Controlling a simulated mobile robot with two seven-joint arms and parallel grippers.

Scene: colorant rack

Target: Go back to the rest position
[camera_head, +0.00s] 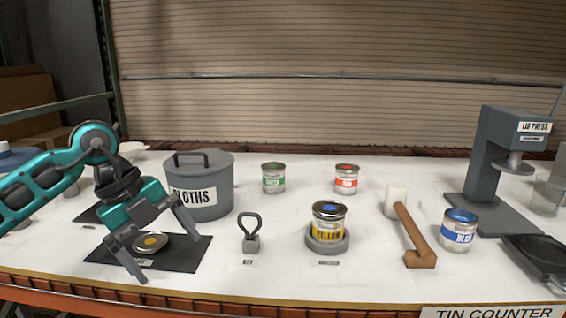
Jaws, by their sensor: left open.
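My left gripper (166,249) is open, its two fingers spread downward over the black mat (192,252). A round metal lid with a yellow dot (151,243) lies on that mat, behind and between the fingers in the picture. I see nothing held between the fingers, and I cannot tell whether they touch the mat. My left arm (42,186) comes in from the left. My right gripper is out of view.
A grey CLOTHS bin (222,172) stands close behind the gripper.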

